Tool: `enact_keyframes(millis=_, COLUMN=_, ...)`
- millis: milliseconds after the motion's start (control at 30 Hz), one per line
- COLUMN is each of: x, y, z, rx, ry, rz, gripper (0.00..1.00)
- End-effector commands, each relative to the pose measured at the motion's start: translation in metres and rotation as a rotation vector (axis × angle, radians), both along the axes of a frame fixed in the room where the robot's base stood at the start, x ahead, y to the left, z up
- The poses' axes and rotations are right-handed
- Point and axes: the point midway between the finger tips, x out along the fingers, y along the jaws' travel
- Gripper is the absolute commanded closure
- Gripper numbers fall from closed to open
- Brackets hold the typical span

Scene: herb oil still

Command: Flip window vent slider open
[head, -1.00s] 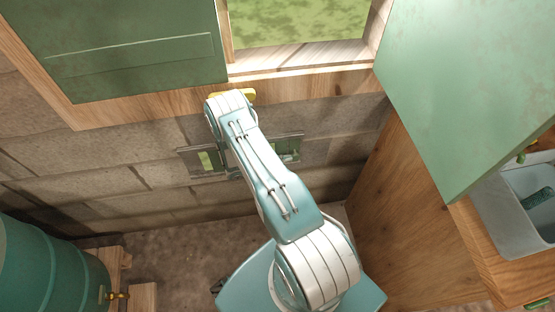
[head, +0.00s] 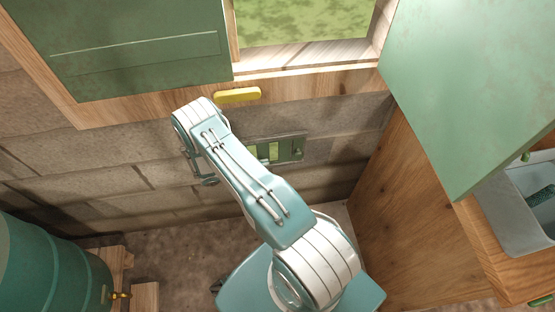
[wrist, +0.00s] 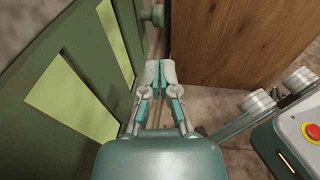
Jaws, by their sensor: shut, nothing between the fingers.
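The window vent is a grey-framed panel low on the block wall. In the head view its right part (head: 284,150) shows, with pale green openings and a small darker green knob near its right end; my arm hides its left part. In the wrist view the dark green vent panel (wrist: 62,85) with pale openings runs along the left, and a round green knob (wrist: 153,15) stands out at its far end. My gripper (wrist: 160,66) is shut and empty, beside the panel and short of the knob. In the head view my gripper (head: 207,181) is left of the visible openings.
A yellow handle (head: 238,95) sits on the wooden window frame above the vent. A green cabinet (head: 470,80) and wooden side panel (head: 365,220) close off the right. A green barrel (head: 45,265) with a brass tap stands lower left.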

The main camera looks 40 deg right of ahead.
Motion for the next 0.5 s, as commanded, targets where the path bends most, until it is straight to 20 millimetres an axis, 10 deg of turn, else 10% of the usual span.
enact_keyframes(millis=500, x=0.016, y=0.037, z=0.006, rx=0.000, ry=0.000, rz=-0.001, gripper=1.00)
